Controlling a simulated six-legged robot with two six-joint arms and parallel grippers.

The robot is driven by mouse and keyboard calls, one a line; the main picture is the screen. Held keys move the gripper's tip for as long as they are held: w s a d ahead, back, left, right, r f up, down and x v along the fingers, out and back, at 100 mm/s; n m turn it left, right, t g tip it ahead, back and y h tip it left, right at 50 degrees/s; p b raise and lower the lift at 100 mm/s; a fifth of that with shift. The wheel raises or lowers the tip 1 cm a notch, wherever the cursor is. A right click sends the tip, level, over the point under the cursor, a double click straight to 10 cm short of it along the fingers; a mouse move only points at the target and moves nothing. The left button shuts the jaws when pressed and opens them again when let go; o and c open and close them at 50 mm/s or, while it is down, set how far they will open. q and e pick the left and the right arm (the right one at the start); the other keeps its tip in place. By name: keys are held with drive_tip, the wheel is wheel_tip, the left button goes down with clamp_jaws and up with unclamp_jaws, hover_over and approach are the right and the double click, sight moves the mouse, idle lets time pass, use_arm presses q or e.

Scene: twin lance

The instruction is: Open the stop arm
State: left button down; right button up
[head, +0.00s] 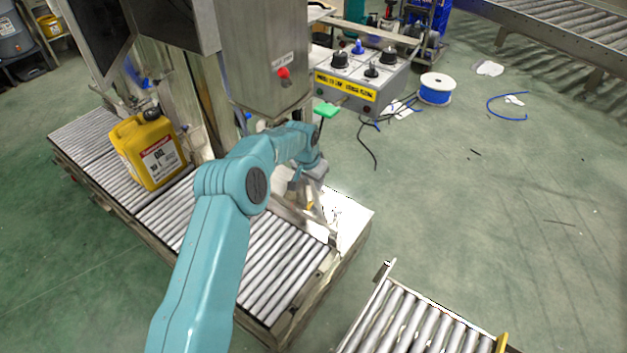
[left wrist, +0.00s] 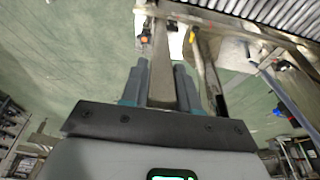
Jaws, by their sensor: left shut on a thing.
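The stop arm looks like a grey metal bar (head: 303,218) at the end of the roller conveyor (head: 270,285). In the left wrist view a bar (left wrist: 160,58) runs between my fingers. My left gripper (head: 308,190) is at the conveyor's far edge, partly hidden by my own blue arm. In the left wrist view its two fingers (left wrist: 160,84) are shut on the bar, one on each side. My right gripper is in neither view.
A yellow oil can (head: 150,150) stands on the rollers at left. A steel cabinet with a red button (head: 284,73) and a grey control box (head: 365,80) rise behind my gripper. Another roller section (head: 410,325) lies front right, across a gap. The green floor at right is largely clear.

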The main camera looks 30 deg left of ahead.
use_arm(q)
drive_tip(key=shift+w, duration=0.2)
drive_tip(key=shift+a+r, duration=0.1)
drive_tip(key=c, duration=0.9)
unclamp_jaws()
drive_tip(key=shift+s, duration=0.1)
drive_tip(key=b+v, duration=0.1)
drive_tip(key=v, duration=1.1)
